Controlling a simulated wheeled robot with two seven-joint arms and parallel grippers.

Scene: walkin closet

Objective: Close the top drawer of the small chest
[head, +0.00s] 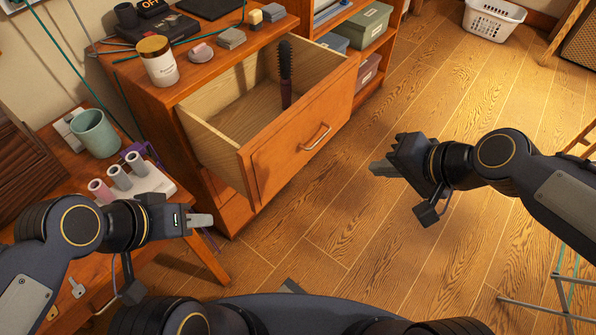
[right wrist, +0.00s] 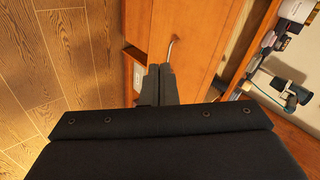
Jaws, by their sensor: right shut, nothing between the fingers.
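The small wooden chest (head: 158,92) stands at the upper left in the head view. Its top drawer (head: 296,130) is pulled well out, and a dark round hairbrush (head: 285,75) stands inside it. The drawer's metal handle (head: 316,137) is on its front and also shows in the right wrist view (right wrist: 171,49). My right gripper (head: 380,168) is shut and empty, to the right of the drawer front and apart from it. Its fingers (right wrist: 158,80) point toward the front in the wrist view. My left gripper (head: 202,220) is left of and below the drawer front; its finger gap is not clear.
A candle jar (head: 158,61) and small items stand on the chest top. A side table with a green mug (head: 94,133) is at the left. Shelves with storage boxes (head: 358,25) stand beyond the drawer. The wooden floor (head: 340,240) before the drawer is clear.

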